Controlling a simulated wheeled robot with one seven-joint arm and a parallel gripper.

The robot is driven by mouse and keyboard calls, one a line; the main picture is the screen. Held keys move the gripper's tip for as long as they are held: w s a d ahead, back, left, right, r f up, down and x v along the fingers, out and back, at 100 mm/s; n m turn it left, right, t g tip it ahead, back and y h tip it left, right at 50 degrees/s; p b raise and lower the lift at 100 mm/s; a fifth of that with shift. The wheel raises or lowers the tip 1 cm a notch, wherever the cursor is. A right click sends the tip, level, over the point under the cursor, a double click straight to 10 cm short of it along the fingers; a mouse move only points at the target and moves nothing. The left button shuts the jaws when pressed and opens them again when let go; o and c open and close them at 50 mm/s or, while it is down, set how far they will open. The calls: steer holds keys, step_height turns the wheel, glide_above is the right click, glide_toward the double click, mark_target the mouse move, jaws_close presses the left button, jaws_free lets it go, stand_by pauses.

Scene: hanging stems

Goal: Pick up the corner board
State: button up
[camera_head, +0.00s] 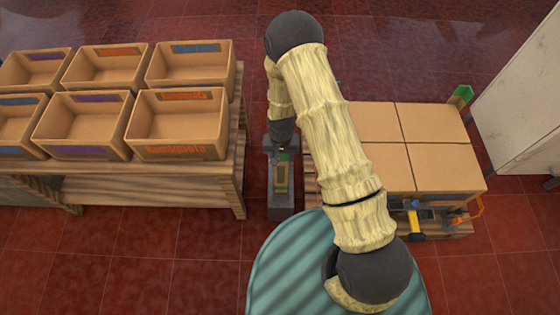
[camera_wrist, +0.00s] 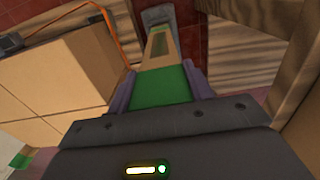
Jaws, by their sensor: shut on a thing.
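A green corner board (camera_wrist: 160,86) lies between my two gripper fingers in the wrist view, and its far part with a tan strip points away from me. My gripper (camera_wrist: 163,78) is shut on it. In the head view my gripper (camera_head: 284,150) is at the end of the arm, between the table and the pallet load, and the green board (camera_head: 281,172) shows just below it. The part of the board inside the jaws is mostly hidden by the gripper. A second green corner piece (camera_head: 461,95) stands at the far right corner of the boxes.
Several cardboard boxes (camera_head: 435,165) sit on a wooden pallet to the right, with tools (camera_head: 430,215) at their front. A wooden table (camera_head: 190,190) with open bins (camera_head: 178,125) stands to the left. A grey stand (camera_head: 281,205) is below the board. A pale cabinet (camera_head: 520,95) is far right.

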step_height(320, 180, up, 9)
steer(key=shift+r+p, duration=0.2)
steer(key=shift+p, duration=0.1)
stand_by(0.5)
steer(key=w+d+r, duration=0.2)
steer(key=d+r, duration=0.1)
steer(key=d, duration=0.3)
steer(key=w+d+r, duration=0.2)
steer(key=d+r, duration=0.1)
steer(key=d, duration=0.4)
steer(key=shift+w, duration=0.2)
steer(key=shift+d, duration=0.2)
